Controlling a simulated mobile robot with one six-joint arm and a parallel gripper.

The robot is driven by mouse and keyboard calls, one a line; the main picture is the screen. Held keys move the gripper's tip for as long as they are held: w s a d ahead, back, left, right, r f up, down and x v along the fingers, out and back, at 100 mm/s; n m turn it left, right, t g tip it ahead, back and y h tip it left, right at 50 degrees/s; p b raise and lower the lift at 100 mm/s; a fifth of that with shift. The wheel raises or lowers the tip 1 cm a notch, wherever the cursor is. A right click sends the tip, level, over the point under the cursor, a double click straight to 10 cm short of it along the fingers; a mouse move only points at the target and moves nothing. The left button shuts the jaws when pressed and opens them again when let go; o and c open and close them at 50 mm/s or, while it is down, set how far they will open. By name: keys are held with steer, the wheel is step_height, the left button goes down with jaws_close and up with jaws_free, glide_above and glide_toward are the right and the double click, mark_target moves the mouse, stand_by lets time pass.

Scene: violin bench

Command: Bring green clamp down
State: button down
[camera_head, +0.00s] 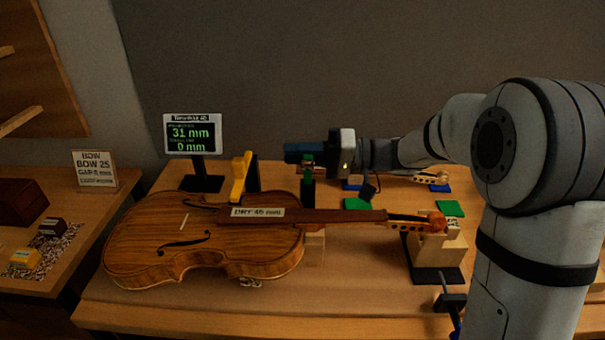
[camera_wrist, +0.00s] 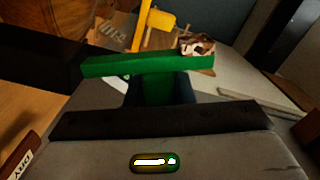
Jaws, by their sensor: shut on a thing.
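The green clamp (camera_head: 308,170) is upright behind the violin's neck, near the right end of the violin (camera_head: 150,245) body. My gripper (camera_head: 308,153) is shut on it near its top. In the wrist view the green clamp (camera_wrist: 150,64) shows as a wide bar, with its stem between my dark fingers (camera_wrist: 160,90). The clamp's lower end looks dark; I cannot tell whether it touches anything. The violin lies on the bench with a label on its fingerboard.
A yellow clamp (camera_head: 240,178) stands at the violin's back edge. A display (camera_head: 192,134) behind it reads 31 mm and 0 mm. Green pads (camera_head: 357,203) (camera_head: 449,208) lie on the bench. A wooden block (camera_head: 436,256) stands by the scroll. A side table with a sign (camera_head: 94,171) is left.

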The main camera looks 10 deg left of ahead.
steer(key=s+n+b, duration=0.1)
steer(key=n+b, duration=0.1)
steer(key=b, duration=0.3)
steer(key=shift+s+d+f, duration=0.1)
steer(key=shift+s+f, duration=0.05)
steer(key=shift+f, duration=0.05)
steer(key=shift+s+r+n, duration=0.1)
steer(key=shift+n, duration=0.2)
steer(key=c, duration=1.2)
jaws_free()
steer(key=shift+r, duration=0.1)
steer(key=shift+c, duration=0.2)
steer(key=shift+d, duration=0.1)
steer(key=w+d, duration=0.1)
steer(key=d, duration=0.6)
steer(key=shift+w+d+b, duration=0.25)
steer(key=shift+d+b, duration=0.05)
